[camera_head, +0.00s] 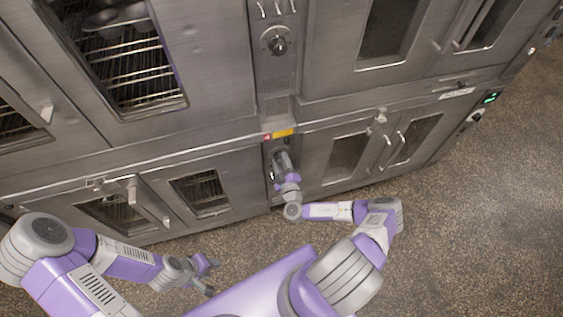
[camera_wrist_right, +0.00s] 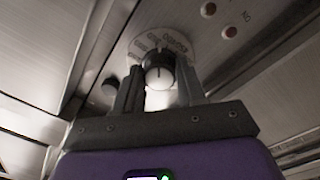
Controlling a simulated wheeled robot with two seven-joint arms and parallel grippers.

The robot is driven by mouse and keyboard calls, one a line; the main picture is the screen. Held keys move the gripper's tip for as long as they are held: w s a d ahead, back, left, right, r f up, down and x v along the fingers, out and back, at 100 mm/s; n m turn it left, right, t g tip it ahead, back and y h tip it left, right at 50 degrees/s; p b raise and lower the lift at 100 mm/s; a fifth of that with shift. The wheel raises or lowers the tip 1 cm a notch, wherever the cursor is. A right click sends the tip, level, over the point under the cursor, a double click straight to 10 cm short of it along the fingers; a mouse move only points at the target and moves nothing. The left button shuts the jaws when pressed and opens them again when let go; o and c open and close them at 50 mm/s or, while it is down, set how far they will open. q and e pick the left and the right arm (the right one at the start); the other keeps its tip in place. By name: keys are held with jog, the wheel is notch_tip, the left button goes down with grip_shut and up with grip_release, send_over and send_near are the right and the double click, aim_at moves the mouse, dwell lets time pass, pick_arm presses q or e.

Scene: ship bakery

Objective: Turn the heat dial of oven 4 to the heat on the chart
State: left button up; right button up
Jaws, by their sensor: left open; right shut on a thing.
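In the head view, my right gripper (camera_head: 281,161) is at the lower control panel between two oven doors and hides the dial. My left gripper (camera_head: 208,277) is open and empty above the floor. I cannot read an oven number, and no chart shows.
A second dial (camera_head: 278,45) is on the upper panel. A yellow label (camera_head: 283,133) sits above my right gripper. Another dial (camera_head: 477,117) and a green display (camera_head: 491,98) are at the far right. Door handles (camera_head: 133,190) stick out. The speckled floor (camera_head: 480,220) is clear at the right.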

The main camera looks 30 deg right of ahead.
jog(key=shift+a+m, duration=0.1)
jog(key=shift+m, duration=1.9)
jog(key=o, duration=1.1)
jog(key=shift+c, duration=0.2)
jog(key=v, duration=0.7)
jog(key=shift+s+p, duration=0.25)
jog(key=shift+p, duration=0.15)
jog(key=shift+a, duration=0.15)
